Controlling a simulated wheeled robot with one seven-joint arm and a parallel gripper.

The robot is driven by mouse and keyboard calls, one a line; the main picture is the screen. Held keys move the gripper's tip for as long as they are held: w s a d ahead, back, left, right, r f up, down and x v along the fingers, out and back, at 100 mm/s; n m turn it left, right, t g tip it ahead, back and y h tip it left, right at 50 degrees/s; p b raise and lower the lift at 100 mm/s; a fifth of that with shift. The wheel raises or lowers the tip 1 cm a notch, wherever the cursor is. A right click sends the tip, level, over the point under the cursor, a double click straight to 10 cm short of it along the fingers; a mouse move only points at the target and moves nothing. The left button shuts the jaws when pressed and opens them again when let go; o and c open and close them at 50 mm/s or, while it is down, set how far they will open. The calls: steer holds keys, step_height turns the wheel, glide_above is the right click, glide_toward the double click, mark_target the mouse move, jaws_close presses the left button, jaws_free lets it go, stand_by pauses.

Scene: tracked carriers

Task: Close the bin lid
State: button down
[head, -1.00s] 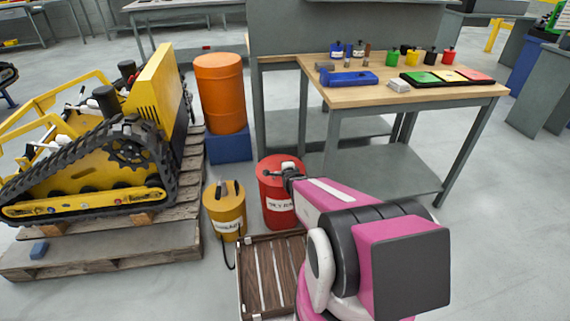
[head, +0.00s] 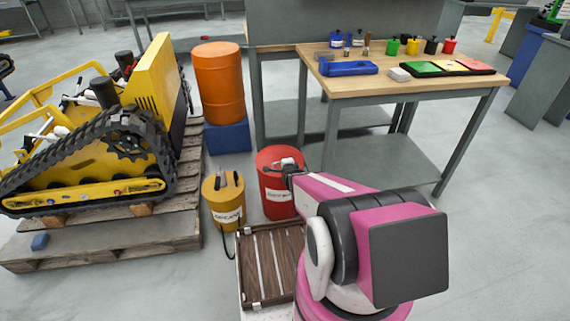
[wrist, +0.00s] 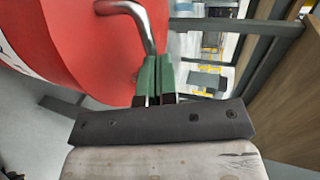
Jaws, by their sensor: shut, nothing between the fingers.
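The red bin (head: 270,203) with a white label stands on the floor left of the workbench. Its top is partly covered by my gripper (head: 284,165), and I cannot tell from the head view how its lid sits. In the wrist view the bin's red surface (wrist: 85,55) fills the upper left, with a curved metal handle (wrist: 131,10) on it. The green fingers of my gripper (wrist: 157,68) are shut and empty, with their tips close to the lower end of that handle. I cannot tell whether they touch.
A yellow canister (head: 222,211) stands just left of the bin, and a slatted brown crate (head: 247,292) lies in front. An orange drum (head: 219,85) on a blue block is behind. The workbench (head: 420,88) stands close on the right. A tracked yellow machine (head: 85,160) sits on a pallet at left.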

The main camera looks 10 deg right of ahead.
steer(key=shift+r, duration=0.15)
steer(key=r, duration=0.2)
steer(key=s+r, duration=0.1)
steer(key=shift+a+r, duration=0.1)
steer(key=shift+r, duration=0.25)
steer(key=s+r+n+g, duration=0.4)
steer(key=s+n+g, duration=0.3)
steer(key=s+n, duration=0.1)
steer(key=s+r+n+g, duration=0.4)
steer(key=s+n+g, duration=0.3)
steer(key=n, duration=0.3)
steer(key=shift+s, duration=0.35)
steer(key=shift+r, duration=0.1)
stand_by(0.4)
